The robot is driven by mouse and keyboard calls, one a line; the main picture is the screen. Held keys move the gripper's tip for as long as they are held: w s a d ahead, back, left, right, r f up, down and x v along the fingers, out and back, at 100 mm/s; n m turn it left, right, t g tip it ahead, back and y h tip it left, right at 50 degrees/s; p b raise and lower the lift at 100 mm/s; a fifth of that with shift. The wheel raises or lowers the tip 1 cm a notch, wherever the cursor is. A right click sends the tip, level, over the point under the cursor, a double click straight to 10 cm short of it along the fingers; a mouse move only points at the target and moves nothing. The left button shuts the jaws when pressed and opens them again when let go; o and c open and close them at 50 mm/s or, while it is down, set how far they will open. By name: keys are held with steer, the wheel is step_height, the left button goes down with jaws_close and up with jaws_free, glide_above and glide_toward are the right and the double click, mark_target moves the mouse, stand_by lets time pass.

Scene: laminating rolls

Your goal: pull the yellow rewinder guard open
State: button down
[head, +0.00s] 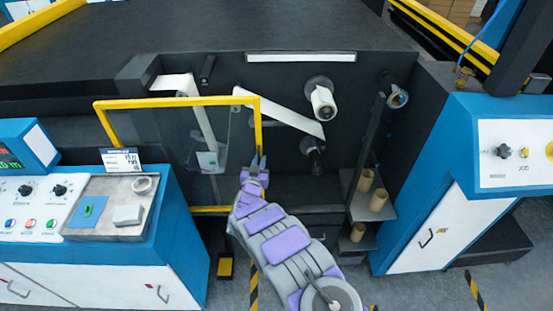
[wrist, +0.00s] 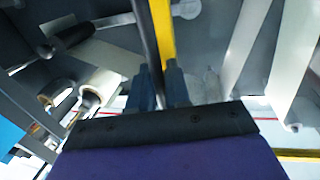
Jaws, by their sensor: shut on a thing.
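The yellow rewinder guard (head: 180,101) is a yellow frame around a clear panel, in front of the left part of the dark machine. Its right upright runs down to my gripper (head: 258,161). My gripper is shut on that right edge of the guard. In the wrist view, a yellow bar (wrist: 163,35) and a dark bar beside it run down to my gripper's fingers (wrist: 164,85). The fingers hide the exact contact. The guard's lower bar (head: 210,209) shows to the left of my arm.
A blue control console (head: 150,220) stands close at the left, partly below the guard. White web and rollers (head: 322,103) are behind and right of the guard. Cardboard cores (head: 378,200) stand on a rack at right. Another blue cabinet (head: 440,190) is at far right.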

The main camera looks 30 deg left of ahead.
mark_target(247, 153)
steer(key=s+a, duration=0.2)
steer(key=a, duration=0.1)
steer(key=s+a, duration=0.1)
steer(key=a, duration=0.1)
steer(key=shift+r+p, duration=0.1)
steer(key=shift+p, duration=0.25)
steer(key=shift+d, duration=0.1)
steer(key=c, duration=1.3)
jaws_free()
steer(key=shift+o, duration=0.2)
steer(key=p+v, duration=0.1)
steer(key=v, duration=1.6)
steer(key=shift+p, duration=0.3)
steer(key=shift+s, duration=0.1)
